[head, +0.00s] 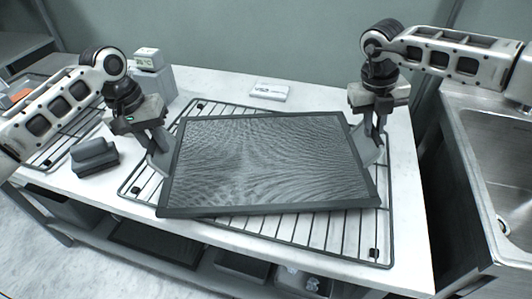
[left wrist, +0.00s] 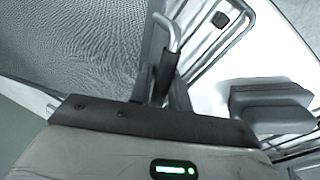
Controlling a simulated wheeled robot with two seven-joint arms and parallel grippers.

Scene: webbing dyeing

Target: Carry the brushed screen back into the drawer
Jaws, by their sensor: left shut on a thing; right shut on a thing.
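The screen (head: 265,165), a dark rectangular frame with grey rippled mesh, lies nearly flat over a wire rack (head: 310,232) on the white table. I cannot tell if it touches the rack. My left gripper (head: 157,145) is shut on the screen's left side, at a grey handle. My right gripper (head: 374,134) is shut on its right side, at a similar handle. In the left wrist view the mesh (left wrist: 75,45) fills the upper left, and a bent metal rod stands beside the jaw (left wrist: 165,90). Which opening is the drawer is unclear.
A dark grey block (head: 94,157) sits left of the rack. A steel sink (head: 495,150) stands right. Dark trays (head: 155,243) sit below the tabletop.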

